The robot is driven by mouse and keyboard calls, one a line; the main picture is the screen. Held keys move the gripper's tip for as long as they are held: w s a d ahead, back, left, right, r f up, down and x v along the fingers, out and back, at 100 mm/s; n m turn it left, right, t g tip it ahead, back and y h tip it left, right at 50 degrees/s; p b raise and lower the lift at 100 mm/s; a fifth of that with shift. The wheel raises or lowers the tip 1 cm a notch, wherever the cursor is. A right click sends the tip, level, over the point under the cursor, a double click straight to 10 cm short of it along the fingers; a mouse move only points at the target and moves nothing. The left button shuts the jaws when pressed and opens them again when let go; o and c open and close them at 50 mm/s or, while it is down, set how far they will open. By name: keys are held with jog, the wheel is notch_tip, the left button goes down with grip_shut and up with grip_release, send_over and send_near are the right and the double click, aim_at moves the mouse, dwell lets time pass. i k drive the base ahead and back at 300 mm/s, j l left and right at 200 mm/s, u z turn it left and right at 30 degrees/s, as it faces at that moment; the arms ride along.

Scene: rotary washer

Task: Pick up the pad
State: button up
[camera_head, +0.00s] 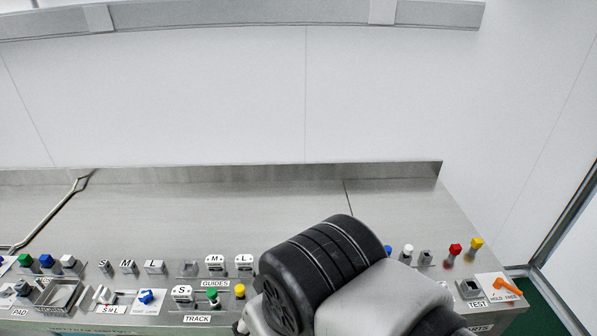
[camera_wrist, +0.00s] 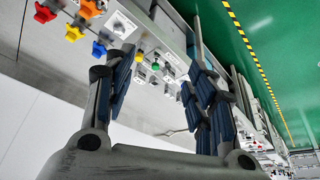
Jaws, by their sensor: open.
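The PAD label (camera_head: 20,292) is at the lower left of the steel bench in the head view. A small grey block (camera_head: 22,287) sits by it, but I cannot tell for sure whether this is the pad. A square tray-like recess (camera_head: 58,296) is just to the right of the label. My gripper (camera_wrist: 160,75) is open and empty in the wrist view, its dark blue-padded fingers spread apart above the row of bench fittings. I cannot make out the pad in the wrist view. The gripper's fingers do not show in the head view, where my arm covers part of the bench's front.
Fittings line the bench front: a green knob (camera_head: 212,295), a yellow one (camera_head: 240,291), a red one (camera_head: 455,249) and an orange handle (camera_head: 506,287). The bench top (camera_head: 230,210) behind them is mostly clear. A green floor (camera_wrist: 270,40) lies beside the bench.

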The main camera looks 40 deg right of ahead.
aim_at(454, 249)
jog(key=z, duration=2.4)
